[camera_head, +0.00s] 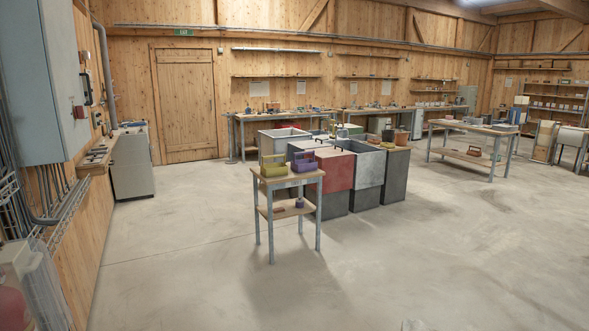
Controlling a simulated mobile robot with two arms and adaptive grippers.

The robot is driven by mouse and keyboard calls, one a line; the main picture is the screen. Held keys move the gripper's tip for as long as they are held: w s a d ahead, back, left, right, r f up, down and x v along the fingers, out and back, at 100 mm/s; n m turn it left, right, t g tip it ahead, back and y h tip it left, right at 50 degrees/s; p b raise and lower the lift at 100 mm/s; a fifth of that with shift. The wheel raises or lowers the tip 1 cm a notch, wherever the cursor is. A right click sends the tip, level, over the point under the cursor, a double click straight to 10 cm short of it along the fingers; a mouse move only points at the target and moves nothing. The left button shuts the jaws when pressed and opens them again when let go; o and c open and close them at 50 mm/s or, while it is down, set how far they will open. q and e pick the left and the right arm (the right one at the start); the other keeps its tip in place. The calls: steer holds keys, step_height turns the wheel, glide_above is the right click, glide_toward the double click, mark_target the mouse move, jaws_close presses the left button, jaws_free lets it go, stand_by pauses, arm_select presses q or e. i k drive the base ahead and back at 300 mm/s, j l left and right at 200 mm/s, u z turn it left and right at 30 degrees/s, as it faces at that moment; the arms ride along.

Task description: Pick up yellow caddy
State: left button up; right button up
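The yellow caddy (273,166) is a small open carrier with a handle. It stands upright on the left part of the top of a small two-level table (290,178). A purple caddy (304,162) stands close to its right on the same top. The table is some distance ahead of me, near the middle of the view.
Red, white and grey bins (369,169) stand right behind the small table. A grey cabinet (43,80) and pipes line the left wall. A long workbench (478,131) stands at the right. The concrete floor (200,260) before the table is clear.

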mark_target(274, 165)
steer(key=i+j+u, duration=0.4)
steer(key=i+u, duration=0.4)
steer(key=i, duration=0.25)
steer(key=i+j+z, duration=0.15)
steer(key=i, duration=0.55)
steer(key=i+j+z, duration=0.1)
steer(key=i, duration=0.65)
steer(key=i+l+z, duration=0.25)
steer(key=i+z, duration=0.6)
steer(key=i, duration=0.15)
steer(key=i+z, duration=0.4)
steer(key=i+j+z, duration=0.45)
steer(key=i, duration=0.15)
steer(key=i+l+z, duration=0.1)
steer(key=i, duration=0.35)
steer(key=i+l+z, duration=0.15)
steer(key=i, duration=0.35)
steer(key=i+u, duration=0.4)
steer(key=i+l+u, duration=0.15)
steer(key=u, duration=0.2)
steer(key=i+l+u, duration=0.2)
steer(key=u, duration=0.2)
steer(key=i+l+u, duration=0.35)
steer(key=k+j, duration=0.05)
steer(key=j, duration=0.05)
